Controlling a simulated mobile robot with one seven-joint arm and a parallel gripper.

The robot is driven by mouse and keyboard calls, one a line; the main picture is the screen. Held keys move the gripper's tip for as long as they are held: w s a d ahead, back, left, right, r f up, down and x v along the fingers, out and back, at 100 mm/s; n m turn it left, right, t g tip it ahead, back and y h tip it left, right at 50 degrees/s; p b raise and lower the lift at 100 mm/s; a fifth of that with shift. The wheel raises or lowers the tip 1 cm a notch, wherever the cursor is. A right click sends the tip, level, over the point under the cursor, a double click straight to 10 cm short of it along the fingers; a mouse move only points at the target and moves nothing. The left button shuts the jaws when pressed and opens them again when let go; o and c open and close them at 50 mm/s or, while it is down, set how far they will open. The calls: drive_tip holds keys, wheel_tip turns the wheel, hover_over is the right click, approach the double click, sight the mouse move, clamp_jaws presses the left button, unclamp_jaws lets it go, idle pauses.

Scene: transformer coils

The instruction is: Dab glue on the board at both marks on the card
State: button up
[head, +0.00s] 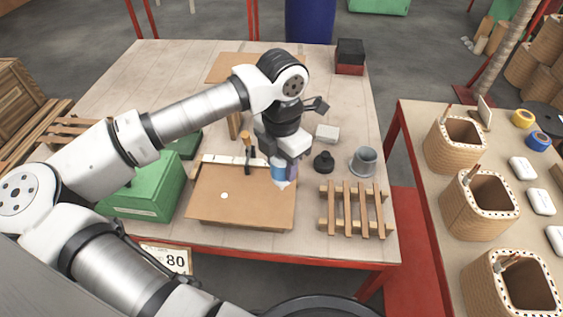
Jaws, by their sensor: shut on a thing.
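A flat brown board (240,207) lies on the table near its front edge. A small pale round spot (223,195) shows on its left part. My gripper (284,163) is shut on a blue and white glue bottle (279,174), held with its pale tip pointing down over the board's right part. I cannot tell whether the tip touches the board. A white strip (220,159), possibly the card, lies along the board's far edge, partly hidden by a wooden-handled tool and my gripper. Its marks are too small to read.
A green box (145,190) stands left of the board. A wooden slatted rack (352,212), a grey cup (363,162), a black knobbed object (323,162) and a pale block (327,133) are to the right. Wound coils (478,205) stand on the right table.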

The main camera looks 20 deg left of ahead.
idle(0.3)
wheel_tip(320, 180, down, 4)
drive_tip(key=b, duration=0.5)
drive_tip(key=shift+f, duration=0.15)
drive_tip(key=shift+f+b, duration=0.4)
drive_tip(key=shift+b, duration=0.25)
idle(0.8)
drive_tip(key=shift+r, duration=0.1)
idle(0.4)
drive_tip(key=shift+r+p, duration=1.1)
drive_tip(key=shift+r, duration=1.4)
drive_tip(key=shift+f, duration=0.1)
